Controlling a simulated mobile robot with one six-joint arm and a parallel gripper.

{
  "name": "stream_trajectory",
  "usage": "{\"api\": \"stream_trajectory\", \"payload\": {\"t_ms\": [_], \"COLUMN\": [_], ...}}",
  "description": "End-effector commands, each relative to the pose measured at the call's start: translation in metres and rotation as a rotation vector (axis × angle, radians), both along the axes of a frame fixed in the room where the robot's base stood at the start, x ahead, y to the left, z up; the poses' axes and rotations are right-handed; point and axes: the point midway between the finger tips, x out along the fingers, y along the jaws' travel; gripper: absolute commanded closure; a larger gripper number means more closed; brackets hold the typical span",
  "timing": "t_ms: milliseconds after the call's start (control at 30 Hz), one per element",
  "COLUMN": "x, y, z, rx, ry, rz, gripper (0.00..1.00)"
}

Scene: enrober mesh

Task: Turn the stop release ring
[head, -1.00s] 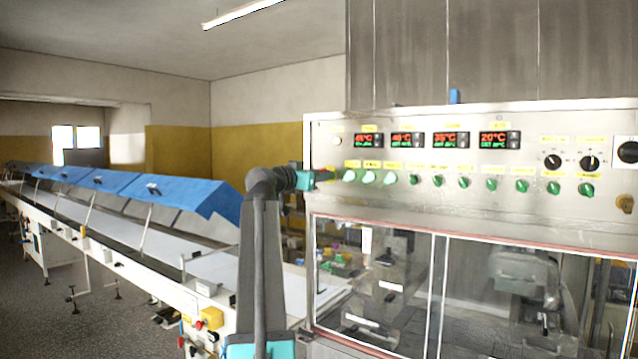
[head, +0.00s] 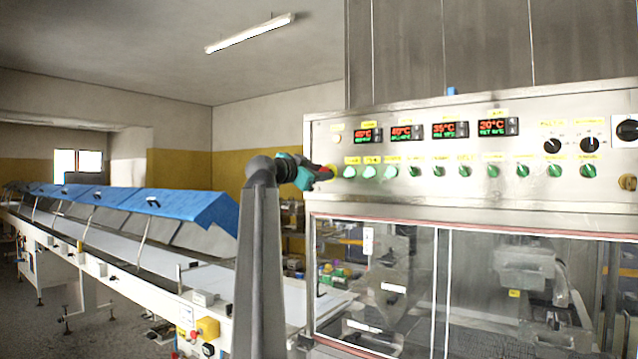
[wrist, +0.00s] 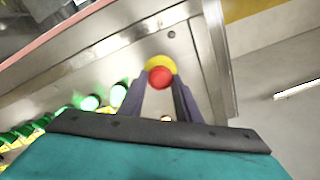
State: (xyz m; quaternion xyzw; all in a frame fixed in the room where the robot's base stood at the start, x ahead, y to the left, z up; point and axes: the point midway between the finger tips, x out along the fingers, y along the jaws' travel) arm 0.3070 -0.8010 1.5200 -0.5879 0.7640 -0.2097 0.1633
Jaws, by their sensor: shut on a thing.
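The stop has a red button (wrist: 160,77) with a yellow ring or collar (wrist: 160,62) around it, on the metal panel in the wrist view. My gripper (wrist: 162,75) has one dark finger on each side of the red button, shut on it. In the head view my gripper (head: 325,172) reaches the left end of the control panel (head: 430,190) below the displays. I cannot tell from the pictures how far the ring is turned.
A row of green knobs (head: 438,171) runs right of the stop, the nearest close to my gripper. Glass doors (head: 375,280) lie below the panel. A long conveyor with blue covers (head: 150,205) stands at left. Open air lies left of the panel's edge.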

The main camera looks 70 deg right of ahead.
Motion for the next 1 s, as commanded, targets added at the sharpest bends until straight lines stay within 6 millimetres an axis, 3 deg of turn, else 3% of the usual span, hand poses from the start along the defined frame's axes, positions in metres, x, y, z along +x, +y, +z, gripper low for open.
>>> {"api": "stream_trajectory", "payload": {"t_ms": [400,900,933,1000], "x": [0.0012,0.0005,0.0005,0.0003], "y": [-0.0011,-0.0011,-0.0011,-0.0011], "z": [0.0034,0.0043,0.0043,0.0039], "rx": [-0.038,-0.041,-0.041,-0.041], "ry": [-0.109,-0.121,-0.121,-0.121], "rz": [0.006,0.005,0.005,0.005], "gripper": [0.92,0.92,0.65,0.53]}}
